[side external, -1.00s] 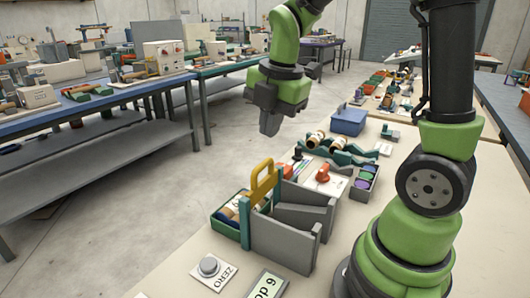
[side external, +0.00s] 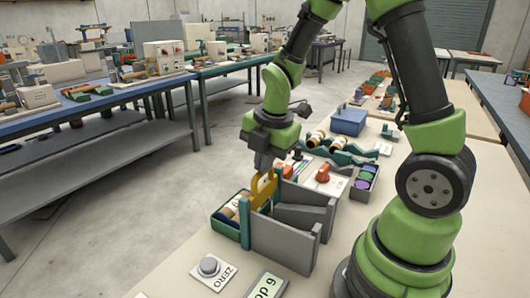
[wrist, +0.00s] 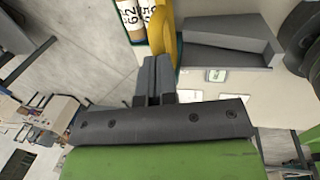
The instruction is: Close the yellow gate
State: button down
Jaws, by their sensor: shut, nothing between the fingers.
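The yellow gate (side external: 262,190) stands at the left end of the grey walled channel (side external: 285,238), beside a teal post (side external: 245,222). My gripper (side external: 263,166) is shut and empty, pointing down at the upper part of the gate. In the wrist view the shut fingers (wrist: 154,75) lie right beside the yellow gate (wrist: 162,28). I cannot tell whether they touch it. Part of the gate's top is hidden behind the gripper in the side view.
A green bin (side external: 222,220) with labelled rolls sits left of the gate. A ZERO button (side external: 208,267) and a display (side external: 268,285) are in front.

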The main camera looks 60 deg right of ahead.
aim_at(263, 187)
notch_tip(263, 187, down, 4)
jog(key=shift+f, duration=0.1)
dwell(0.4)
jog(key=shift+r, duration=0.65)
notch_tip(263, 187, up, 13)
jog(key=s, duration=0.3)
jog(key=s+a+r+m+t+y, duration=0.1)
jog(key=s+a+m, duration=0.3)
jog(key=m, duration=0.7)
jog(key=s+a+r+m+t+y, duration=0.1)
jog(key=s+a+r+m+t, duration=0.3)
jog(key=m, duration=0.7)
jog(key=shift+s, duration=0.8)
